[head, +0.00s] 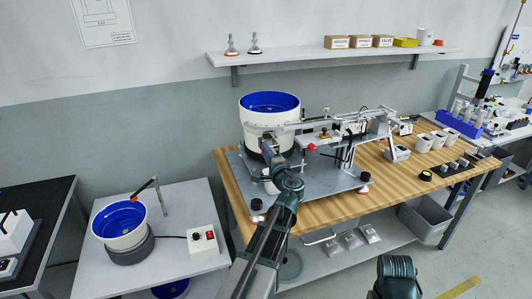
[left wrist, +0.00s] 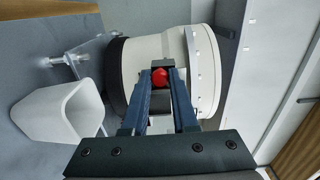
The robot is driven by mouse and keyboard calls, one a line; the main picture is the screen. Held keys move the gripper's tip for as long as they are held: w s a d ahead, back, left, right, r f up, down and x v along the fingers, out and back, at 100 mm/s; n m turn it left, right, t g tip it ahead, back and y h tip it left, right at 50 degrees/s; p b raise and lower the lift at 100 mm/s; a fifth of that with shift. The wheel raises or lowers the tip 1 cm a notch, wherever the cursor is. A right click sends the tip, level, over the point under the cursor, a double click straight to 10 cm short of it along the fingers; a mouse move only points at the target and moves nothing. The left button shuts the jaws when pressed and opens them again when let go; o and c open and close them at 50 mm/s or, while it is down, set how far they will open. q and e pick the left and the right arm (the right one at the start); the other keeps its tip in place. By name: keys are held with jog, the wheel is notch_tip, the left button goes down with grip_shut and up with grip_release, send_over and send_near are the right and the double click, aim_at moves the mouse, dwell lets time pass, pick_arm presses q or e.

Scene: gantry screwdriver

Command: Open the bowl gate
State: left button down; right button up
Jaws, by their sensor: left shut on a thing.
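The large feeder bowl (head: 262,113), white outside and blue inside, stands on a grey plate at the left of the wooden bench. In the left wrist view its pale wall (left wrist: 185,70) fills the middle, turned on its side. My left gripper (head: 267,150) reaches up to the front of this bowl. In the left wrist view the left gripper (left wrist: 160,82) is shut on a small red knob (left wrist: 159,77) in front of the bowl wall. The fingers hide most of the gate around the knob. My right gripper is out of view.
A white square cup (left wrist: 62,112) is close beside the left gripper. A metal rail assembly (head: 345,128) runs right from the bowl. A smaller blue bowl (head: 122,222) and a switch box (head: 203,241) stand on the left table. The floor in front is clear.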

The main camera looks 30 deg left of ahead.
pick_arm(q)
jog(key=shift+s, duration=0.1)
dwell(0.3)
jog(key=shift+s+a, duration=1.15)
jog(key=shift+s, duration=0.1)
jog(key=c, duration=0.7)
grip_release()
jog(key=shift+s+d, duration=0.1)
